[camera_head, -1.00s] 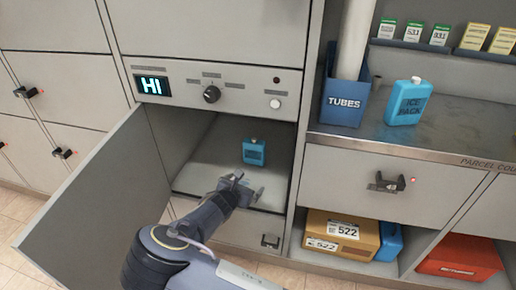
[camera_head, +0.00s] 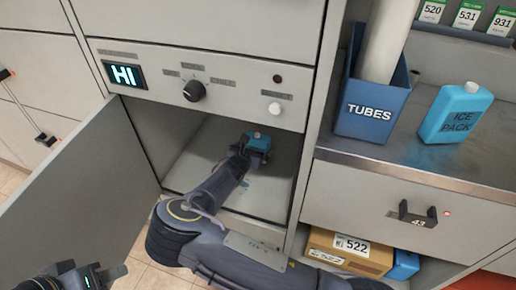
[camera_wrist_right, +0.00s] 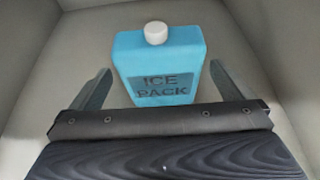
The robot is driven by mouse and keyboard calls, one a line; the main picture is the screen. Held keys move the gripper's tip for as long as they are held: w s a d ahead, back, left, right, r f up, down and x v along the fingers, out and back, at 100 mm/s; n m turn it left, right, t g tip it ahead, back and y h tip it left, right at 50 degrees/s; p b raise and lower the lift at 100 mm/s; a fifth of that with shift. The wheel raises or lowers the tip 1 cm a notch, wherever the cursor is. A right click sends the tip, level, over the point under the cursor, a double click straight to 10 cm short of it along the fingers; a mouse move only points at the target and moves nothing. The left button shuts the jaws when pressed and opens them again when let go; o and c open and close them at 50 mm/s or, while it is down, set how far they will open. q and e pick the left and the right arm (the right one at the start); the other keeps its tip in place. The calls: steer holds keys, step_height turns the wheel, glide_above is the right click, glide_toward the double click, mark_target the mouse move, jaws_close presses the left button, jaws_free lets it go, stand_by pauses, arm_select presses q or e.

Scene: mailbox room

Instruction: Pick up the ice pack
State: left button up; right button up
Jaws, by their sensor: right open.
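A blue ice pack (camera_head: 258,140) with a pale cap stands inside the open compartment. In the right wrist view the ice pack (camera_wrist_right: 160,60) is upright, with its label facing me. My right gripper (camera_head: 255,150) reaches into the compartment and partly covers the pack. In the right wrist view its two fingers (camera_wrist_right: 160,80) are apart, one on each side of the pack, with gaps visible. A second blue ice pack (camera_head: 456,112) stands on the counter at right. My left gripper (camera_head: 92,277) is at the bottom left, away from both packs; its jaws are unclear.
The compartment door (camera_head: 85,190) stands open at left. Above the compartment is a panel with a "HI" display (camera_head: 124,76) and a black knob (camera_head: 194,91). A blue TUBES holder (camera_head: 372,110) is on the counter (camera_head: 400,160). A cardboard box (camera_head: 345,250) sits on the shelf below.

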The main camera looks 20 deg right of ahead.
mark_target(255, 147)
steer(key=b+x, duration=0.1)
steer(key=x, duration=0.3)
steer(key=shift+w+d+f, duration=0.1)
steer(key=shift+w+f, duration=0.05)
steer(key=shift+w, duration=0.05)
steer(key=shift+c, duration=0.3)
steer(key=c, duration=1)
